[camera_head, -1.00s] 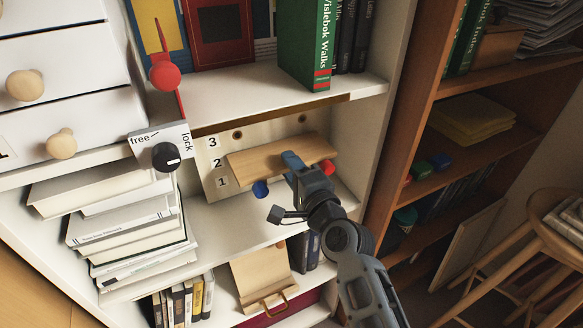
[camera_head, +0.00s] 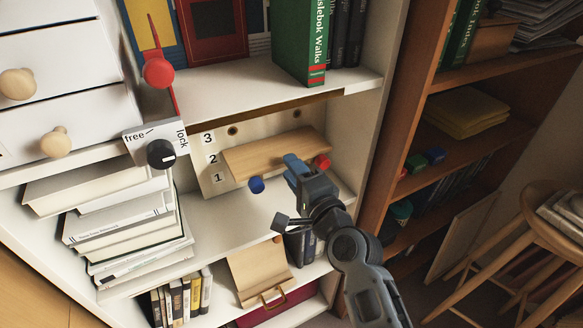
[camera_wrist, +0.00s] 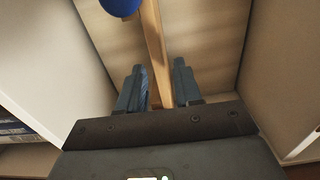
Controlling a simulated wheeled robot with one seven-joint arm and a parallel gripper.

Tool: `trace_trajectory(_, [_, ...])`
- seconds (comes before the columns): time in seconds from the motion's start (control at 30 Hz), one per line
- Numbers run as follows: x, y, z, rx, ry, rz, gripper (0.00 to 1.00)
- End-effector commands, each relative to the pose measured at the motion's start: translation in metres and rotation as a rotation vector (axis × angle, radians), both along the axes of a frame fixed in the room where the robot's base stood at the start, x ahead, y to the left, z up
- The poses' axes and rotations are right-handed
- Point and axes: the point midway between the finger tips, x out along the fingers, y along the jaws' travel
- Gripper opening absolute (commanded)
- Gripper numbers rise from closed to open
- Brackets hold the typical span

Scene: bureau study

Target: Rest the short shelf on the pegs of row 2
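The short shelf (camera_head: 270,153) is a light wooden board lying across the front of the pale back panel in the bookcase bay. Its left end is beside the label 2 (camera_head: 213,159). A blue peg knob (camera_head: 257,184) shows under its front edge at the left, and a red one (camera_head: 321,161) at its right end. Whether it touches both pegs is hidden. My gripper (camera_head: 291,168) is at the shelf's front edge, right of centre. In the wrist view the open fingers (camera_wrist: 158,85) stand either side of the board's edge (camera_wrist: 152,40), with gaps visible.
A dial box (camera_head: 155,148) marked free and lock, with a red lever (camera_head: 157,72), stands at the left. Stacked books (camera_head: 120,220) lie below it. A green book (camera_head: 302,45) stands above. A wooden holder (camera_head: 260,272) sits below. The board under the bay is largely clear.

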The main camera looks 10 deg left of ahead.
Motion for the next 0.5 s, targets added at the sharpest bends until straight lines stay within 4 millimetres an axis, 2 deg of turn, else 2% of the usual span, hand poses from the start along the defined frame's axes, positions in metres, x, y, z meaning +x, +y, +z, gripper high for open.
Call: trace_trajectory(0.5, [-0.016,-0.011,-0.001,-0.001,0.001,0.000,0.34])
